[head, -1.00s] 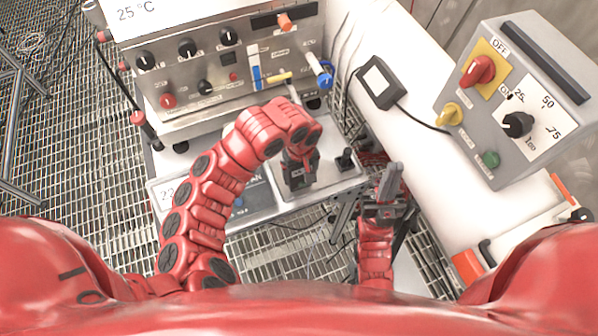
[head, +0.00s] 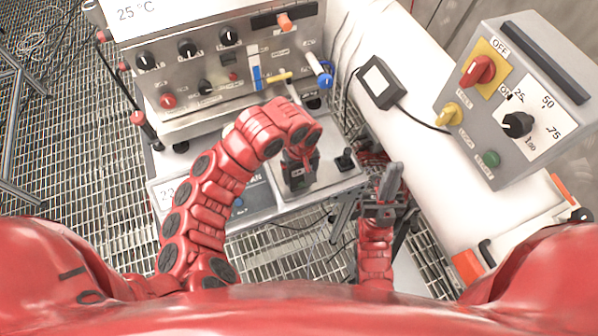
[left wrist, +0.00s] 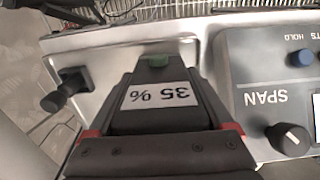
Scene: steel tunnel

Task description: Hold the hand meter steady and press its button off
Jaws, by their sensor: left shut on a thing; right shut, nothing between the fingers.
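The hand meter (left wrist: 160,100) is a dark block with a white label reading 35 %, upside down in the left wrist view. My left gripper (left wrist: 158,118) is shut on the meter, one finger on each side. In the head view my left gripper (head: 299,165) is over the steel plate, and my arm partly hides the meter. My right gripper (head: 384,198) is shut and empty, right of the meter and apart from it.
A grey panel with a SPAN knob (left wrist: 289,138) and blue button (left wrist: 299,58) lies beside the meter. A black joystick (head: 345,159) stands between my grippers. A control box (head: 515,100) is at right, a steel instrument (head: 215,75) behind. A cabled black box (head: 380,82) lies on the white surface.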

